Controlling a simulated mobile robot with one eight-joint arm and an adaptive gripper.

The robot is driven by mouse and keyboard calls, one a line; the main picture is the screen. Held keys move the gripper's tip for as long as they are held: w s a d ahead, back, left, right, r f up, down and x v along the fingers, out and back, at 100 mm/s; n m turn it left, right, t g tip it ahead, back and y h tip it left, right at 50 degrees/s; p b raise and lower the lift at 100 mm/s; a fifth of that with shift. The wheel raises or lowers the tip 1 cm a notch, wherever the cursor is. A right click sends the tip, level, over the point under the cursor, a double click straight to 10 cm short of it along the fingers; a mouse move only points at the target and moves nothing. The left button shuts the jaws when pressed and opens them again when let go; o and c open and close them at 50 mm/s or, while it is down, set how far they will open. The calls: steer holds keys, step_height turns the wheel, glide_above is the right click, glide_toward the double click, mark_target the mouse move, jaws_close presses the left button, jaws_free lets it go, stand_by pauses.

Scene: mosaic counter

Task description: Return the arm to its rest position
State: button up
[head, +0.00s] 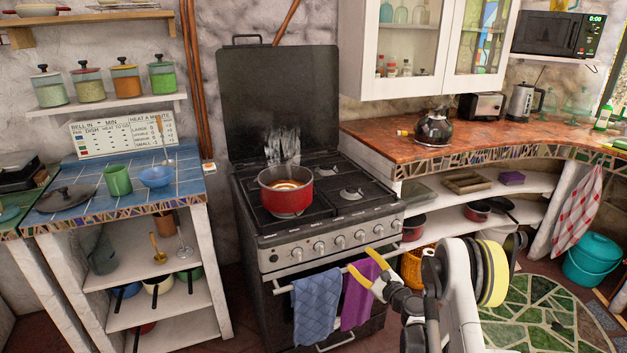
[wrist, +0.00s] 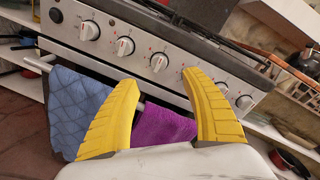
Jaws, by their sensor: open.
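My gripper (head: 367,271) is open and empty, with two yellow fingers spread apart. In the head view it is in front of the stove's lower right front, near the purple towel (head: 360,290). In the wrist view the gripper (wrist: 155,95) points at the stove's knob panel (wrist: 160,62), with the purple towel (wrist: 163,127) behind and between its fingers. My arm reaches in from the lower right of the head view. The parts of my arm below the picture edge are hidden.
The stove (head: 320,225) carries a red pot (head: 286,196) on a front burner. A blue towel (head: 316,305) hangs on the oven handle beside the purple one. A tiled counter (head: 130,185) stands left, a mosaic counter (head: 460,140) right. Floor by the green stone mat (head: 540,315) looks clear.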

steer(key=s+a+r+n+g, duration=0.1)
steer(key=a+r+n, duration=0.15)
steer(key=r, duration=0.45)
steer(key=s+a+r+n+g, duration=0.1)
steer(key=a+r+n+g, duration=0.1)
steer(key=r+n, duration=0.3)
steer(key=s+a+r+n+g+h, duration=0.1)
steer(key=s+a+r+n, duration=0.15)
steer(key=s+r, duration=0.25)
steer(key=s+a+r+n+g, duration=0.1)
steer(key=s+r+n+g, duration=0.15)
steer(key=s+r, duration=0.3)
steer(key=s+d+n+g+h, duration=0.1)
steer(key=s+n, duration=0.5)
steer(key=s, duration=0.9)
steer(key=s+d+n+g+h, duration=0.1)
steer(key=s+n+h, duration=0.3)
steer(key=s, duration=1.2)
steer(key=shift+d+r+n+g+h, duration=0.35)
steer(key=shift+d+r+n, duration=0.1)
steer(key=shift+d+n, duration=0.55)
